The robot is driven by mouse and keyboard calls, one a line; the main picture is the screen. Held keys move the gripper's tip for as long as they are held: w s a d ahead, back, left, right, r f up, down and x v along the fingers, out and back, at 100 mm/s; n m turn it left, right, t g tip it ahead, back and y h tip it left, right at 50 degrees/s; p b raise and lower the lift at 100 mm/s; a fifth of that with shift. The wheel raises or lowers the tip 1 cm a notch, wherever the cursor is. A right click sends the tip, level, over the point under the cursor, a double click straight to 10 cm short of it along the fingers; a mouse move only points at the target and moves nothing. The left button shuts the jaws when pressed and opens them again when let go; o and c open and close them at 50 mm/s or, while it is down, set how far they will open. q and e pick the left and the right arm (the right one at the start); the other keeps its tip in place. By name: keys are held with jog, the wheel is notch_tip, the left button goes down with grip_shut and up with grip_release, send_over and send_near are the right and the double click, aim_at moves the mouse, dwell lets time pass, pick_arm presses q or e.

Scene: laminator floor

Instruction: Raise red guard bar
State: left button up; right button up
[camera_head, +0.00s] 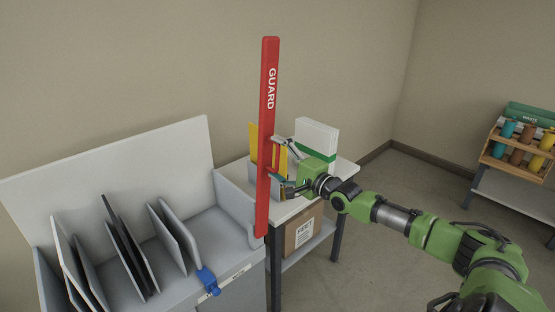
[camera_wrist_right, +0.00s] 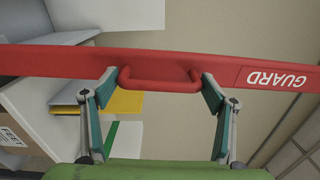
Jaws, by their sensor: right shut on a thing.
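The red guard bar (camera_head: 267,120), marked GUARD, stands upright, nearly vertical, at the right end of the grey rack. Its lower end is by the rack's front right corner. My right gripper (camera_head: 277,162) is at the bar's middle, coming from the right. In the right wrist view the bar (camera_wrist_right: 50,62) runs across the picture. Its red loop handle (camera_wrist_right: 160,86) sits between the fingers of my right gripper (camera_wrist_right: 160,78), which is shut on it. My left gripper is not in view.
The grey rack (camera_head: 235,212) holds several grey panels and has a blue part (camera_head: 208,281) at its front edge. Behind the bar, a white table (camera_head: 346,171) carries a white-and-green box (camera_head: 317,138). A wooden rack (camera_head: 497,155) with coloured cylinders stands far right. Floor between is clear.

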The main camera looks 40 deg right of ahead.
jog(key=shift+d, duration=0.2)
jog(key=o, duration=1.2)
jog(key=shift+o, duration=0.5)
jog(key=shift+d, duration=0.2)
jog(key=shift+f, duration=0.1)
jog(key=s+d, duration=0.1)
jog(key=s, duration=1.1)
